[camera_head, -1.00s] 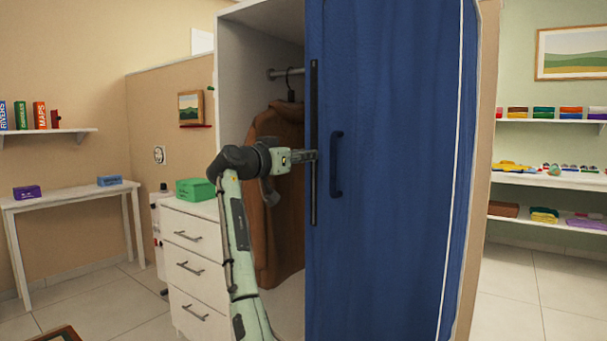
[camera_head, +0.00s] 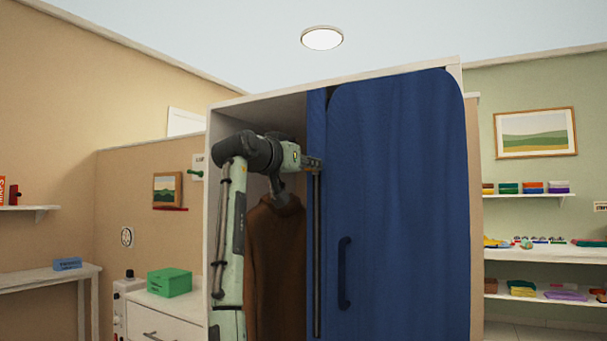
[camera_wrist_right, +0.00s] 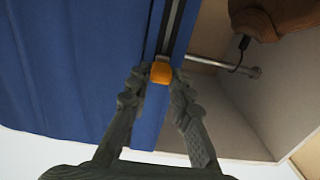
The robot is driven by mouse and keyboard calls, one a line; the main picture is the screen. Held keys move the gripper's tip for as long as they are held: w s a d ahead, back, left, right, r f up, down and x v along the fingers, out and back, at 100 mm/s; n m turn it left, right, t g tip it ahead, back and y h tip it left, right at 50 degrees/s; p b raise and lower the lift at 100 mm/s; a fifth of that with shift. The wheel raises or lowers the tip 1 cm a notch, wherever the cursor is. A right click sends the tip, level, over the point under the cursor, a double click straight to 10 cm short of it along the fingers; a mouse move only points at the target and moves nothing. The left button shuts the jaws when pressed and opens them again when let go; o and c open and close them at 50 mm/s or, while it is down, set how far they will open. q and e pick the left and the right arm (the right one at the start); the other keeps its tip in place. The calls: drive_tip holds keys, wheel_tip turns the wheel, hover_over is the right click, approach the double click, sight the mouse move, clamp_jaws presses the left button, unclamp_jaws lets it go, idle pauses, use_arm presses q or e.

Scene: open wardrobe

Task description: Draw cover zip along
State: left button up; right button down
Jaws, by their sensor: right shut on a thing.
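The blue cover (camera_head: 400,180) hangs over the right part of the wardrobe front and fills the left of the wrist view (camera_wrist_right: 70,70). A dark zip track (camera_head: 317,250) runs vertically near its left edge; it also shows in the wrist view (camera_wrist_right: 173,28). My right gripper (camera_head: 314,163) is near the upper end of the visible track, well above the dark handle (camera_head: 344,273). In the wrist view its fingers are shut on the orange zip pull (camera_wrist_right: 161,72), which sits on the track. The pull is hardly visible in the head view. My left gripper is out of view.
A brown garment (camera_head: 275,265) hangs in the wardrobe's open left part, behind my right arm. A hanging rail (camera_wrist_right: 225,67) shows in the wrist view. A green box (camera_head: 169,282) stands on drawers (camera_head: 160,317) at left. Stocked shelves (camera_head: 545,253) are at right.

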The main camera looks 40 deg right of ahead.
drive_tip(key=shift+r, duration=0.35)
drive_tip(key=c, duration=1.4)
unclamp_jaws()
drive_tip(key=shift+o, duration=0.2)
drive_tip(key=shift+f, duration=0.15)
drive_tip(key=v, duration=1.2)
